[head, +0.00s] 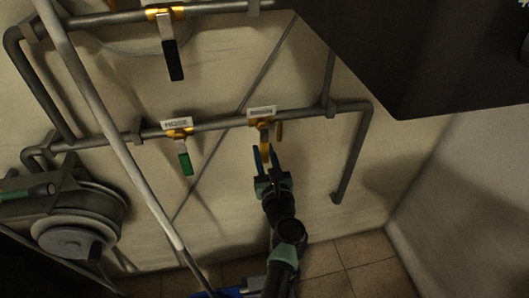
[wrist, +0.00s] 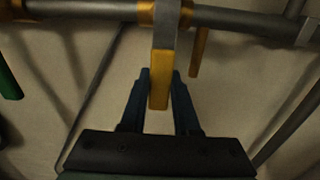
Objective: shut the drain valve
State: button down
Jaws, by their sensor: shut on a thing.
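The drain valve (head: 264,124) sits on the lower wall pipe under a small white label that is hard to read. Its lever hangs down, across the pipe, with a yellow grip (wrist: 160,64) at its lower end. My gripper (head: 264,154) comes from below, its two blue fingers on either side of the yellow grip and shut on it. In the wrist view, my gripper (wrist: 160,84) holds the lower part of the grip, and the valve body shows at the top edge.
A short brass-coloured piece (head: 279,131) hangs just right of the lever. A green-handled valve (head: 185,160) labelled HOSE is to the left on the same pipe. A black-handled valve (head: 172,58) is on the upper pipe. A dark box (head: 420,50) juts in at upper right.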

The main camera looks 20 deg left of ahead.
jog(key=c, duration=0.6)
grip_release()
jog(key=shift+c, duration=0.2)
jog(key=p+v, duration=0.2)
jog(key=v, duration=1.1)
